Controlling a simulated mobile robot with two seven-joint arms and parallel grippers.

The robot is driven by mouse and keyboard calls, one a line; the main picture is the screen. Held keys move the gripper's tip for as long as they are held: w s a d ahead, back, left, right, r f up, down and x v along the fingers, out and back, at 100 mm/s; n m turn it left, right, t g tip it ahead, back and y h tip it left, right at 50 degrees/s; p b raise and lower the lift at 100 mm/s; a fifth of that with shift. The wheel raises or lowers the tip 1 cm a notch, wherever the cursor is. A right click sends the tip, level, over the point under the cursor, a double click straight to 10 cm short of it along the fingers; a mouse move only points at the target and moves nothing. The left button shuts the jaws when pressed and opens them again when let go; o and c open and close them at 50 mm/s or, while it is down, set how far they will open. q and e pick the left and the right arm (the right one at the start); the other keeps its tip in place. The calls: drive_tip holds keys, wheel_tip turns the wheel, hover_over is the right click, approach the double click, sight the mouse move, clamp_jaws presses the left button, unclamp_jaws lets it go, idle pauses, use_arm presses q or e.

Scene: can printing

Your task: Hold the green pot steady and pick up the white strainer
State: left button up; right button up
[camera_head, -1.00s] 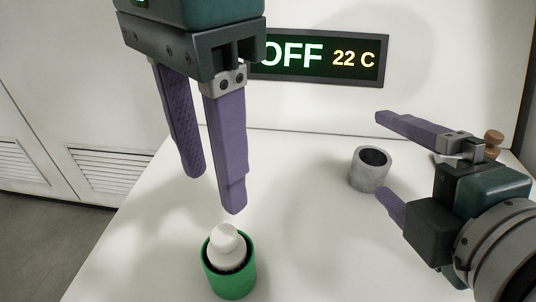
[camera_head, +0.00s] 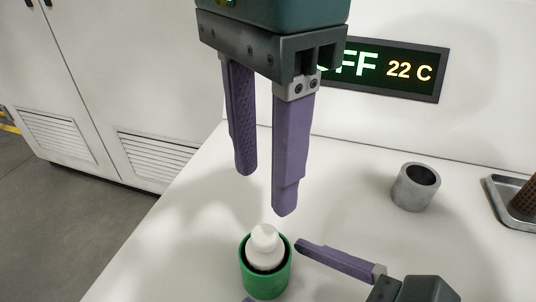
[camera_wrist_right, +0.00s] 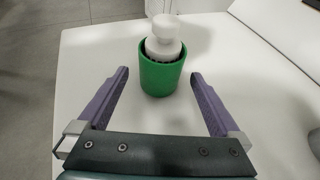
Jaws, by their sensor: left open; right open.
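The green pot (camera_head: 264,281) stands upright on the white table, and it also shows in the right wrist view (camera_wrist_right: 161,79). The white strainer (camera_head: 265,247) sits inside the pot, its rounded top above the rim; it shows in the right wrist view too (camera_wrist_right: 163,38). My left gripper (camera_head: 264,192) is open and points down above the pot, empty. My right gripper (camera_wrist_right: 160,76) is open, low at the table, with a finger on either side of the line toward the pot. The pot is just beyond its fingertips. In the head view its nearer finger is mostly cut off.
A grey metal cup (camera_head: 415,188) stands to the right on the table. A metal tray (camera_head: 504,197) with a brown object (camera_head: 526,198) is at the right edge. A display (camera_head: 398,70) reading 22 C is on the back wall. Table left of the pot is clear.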

sight(264, 234)
drive_tip(key=shift+x, duration=2.1)
drive_tip(key=c, duration=1.4)
use_arm(q)
drive_tip(key=shift+o, duration=1.4)
drive_tip(key=shift+r+m, duration=0.15)
drive_tip(key=shift+m, duration=0.15)
drive_tip(key=o, duration=0.3)
drive_tip(key=m, duration=0.1)
drive_tip(key=r+m, duration=0.1)
drive_tip(key=m, duration=0.1)
drive_tip(key=shift+w, duration=0.15)
wheel_tip(264, 234, down, 11)
drive_tip(key=m, duration=0.3)
drive_tip(key=shift+m, duration=0.4)
